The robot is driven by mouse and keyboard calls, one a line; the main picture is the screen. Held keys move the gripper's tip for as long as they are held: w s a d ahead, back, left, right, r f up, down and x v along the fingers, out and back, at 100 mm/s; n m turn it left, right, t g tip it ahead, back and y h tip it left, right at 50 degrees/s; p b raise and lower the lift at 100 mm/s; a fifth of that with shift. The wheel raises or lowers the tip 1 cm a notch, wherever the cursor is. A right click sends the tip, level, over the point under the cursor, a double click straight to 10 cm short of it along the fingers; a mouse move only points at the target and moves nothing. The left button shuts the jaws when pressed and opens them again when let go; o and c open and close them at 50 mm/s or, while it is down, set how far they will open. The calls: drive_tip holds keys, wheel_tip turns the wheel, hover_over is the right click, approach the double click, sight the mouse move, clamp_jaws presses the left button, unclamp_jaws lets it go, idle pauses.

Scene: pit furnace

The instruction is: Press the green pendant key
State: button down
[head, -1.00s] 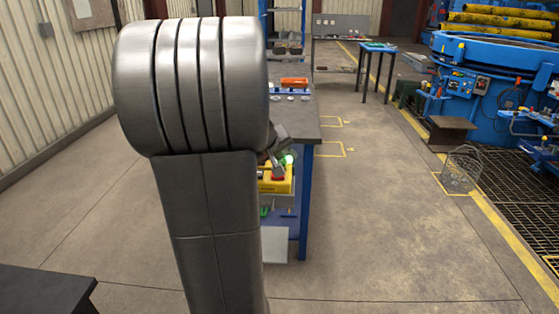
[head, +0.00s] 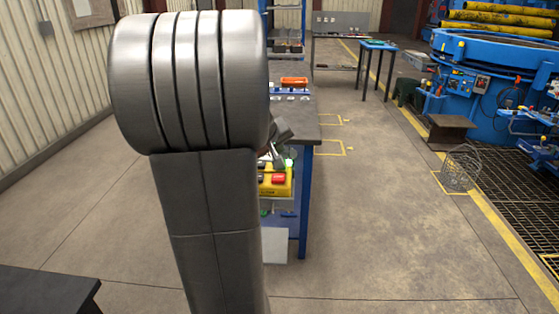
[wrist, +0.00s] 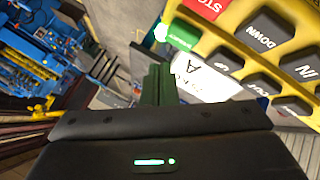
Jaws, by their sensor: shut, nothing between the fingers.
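The yellow pendant (head: 284,190) is at the side of the bench in the head view, partly behind my arm. In the wrist view its yellow face (wrist: 222,42) fills the upper right. The green key (wrist: 183,35) sits on it beside the red STOP key (wrist: 207,6). A bright green glow shows at the pendant's edge by the green key. My gripper (wrist: 159,68) is shut and empty, its tips below and left of the green key in the wrist view, apparently apart from it. My gripper also shows in the head view (head: 276,160), above the red key, its tips small there.
Black keys, including DOWN (wrist: 268,29), lie close beside the green key. A white label (wrist: 200,78) is near the fingers. Open floor (head: 400,220) lies to the right, with a wire basket (head: 461,168).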

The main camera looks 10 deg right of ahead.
wheel_tip(320, 180, up, 3)
drive_tip(key=shift+r+p, duration=0.2)
drive_tip(key=shift+p, duration=0.8)
drive_tip(key=shift+f, duration=0.1)
